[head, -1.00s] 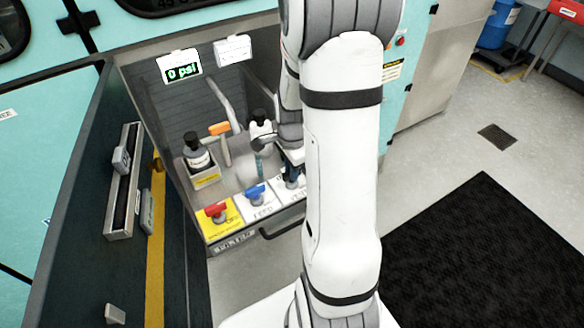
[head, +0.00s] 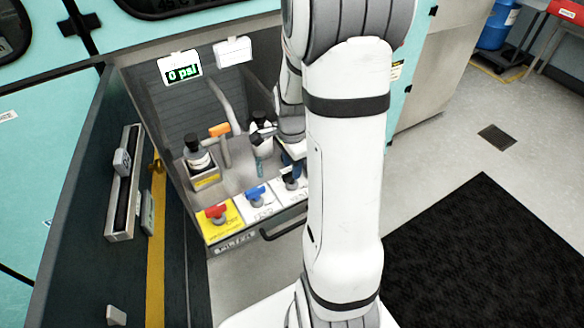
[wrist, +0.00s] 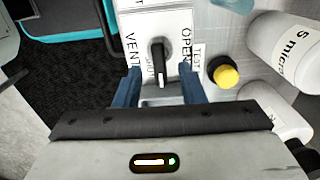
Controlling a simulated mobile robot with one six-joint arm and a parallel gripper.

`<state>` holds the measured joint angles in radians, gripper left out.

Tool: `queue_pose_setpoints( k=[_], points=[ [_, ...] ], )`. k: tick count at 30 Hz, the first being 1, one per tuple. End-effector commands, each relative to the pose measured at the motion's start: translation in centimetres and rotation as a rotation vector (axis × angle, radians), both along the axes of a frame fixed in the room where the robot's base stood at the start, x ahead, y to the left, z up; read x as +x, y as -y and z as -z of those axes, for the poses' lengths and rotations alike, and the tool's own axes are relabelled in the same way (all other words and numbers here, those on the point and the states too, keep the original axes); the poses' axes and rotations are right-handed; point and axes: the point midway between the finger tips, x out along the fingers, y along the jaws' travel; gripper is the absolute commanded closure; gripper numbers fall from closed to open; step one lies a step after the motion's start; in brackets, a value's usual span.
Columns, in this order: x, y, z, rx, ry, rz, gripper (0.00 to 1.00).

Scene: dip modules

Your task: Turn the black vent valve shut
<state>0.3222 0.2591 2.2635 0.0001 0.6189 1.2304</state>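The black vent valve (wrist: 159,60) stands on a white plate (wrist: 178,22) marked VENT and OPEN in the wrist view. Its handle points down the picture, along partly covered lettering. My gripper (wrist: 161,76) is open, its blue fingers apart on either side of the handle's lower end, with gaps and no visible contact. In the head view the vent valve (head: 291,182) is the rightmost of three valves, and my gripper (head: 291,160) is just behind and above it, partly hidden by my arm.
A red valve (head: 216,212) on yellow and a blue valve (head: 256,193) stand to the left. A gauge (head: 180,68) reads 0 psi. Bottles (head: 196,154) and an orange-handled lever (head: 220,131) are behind. A yellow-topped black knob (wrist: 225,74) is near the right finger.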

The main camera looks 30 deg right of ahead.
Motion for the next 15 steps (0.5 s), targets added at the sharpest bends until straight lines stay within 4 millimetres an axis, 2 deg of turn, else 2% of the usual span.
queue_pose_setpoints(
  k=[1, 6, 10, 15],
  points=[
    [0.1, 0.0, -1.2, -0.002, 0.005, 0.0, 0.64],
    [0.1, 0.0, -3.9, -0.001, 0.004, 0.0, 0.64],
    [0.0, 0.0, -5.1, -0.001, 0.002, 0.0, 0.64],
    [0.0, 0.0, -5.4, 0.0, 0.0, 0.0, 0.64]
  ],
)
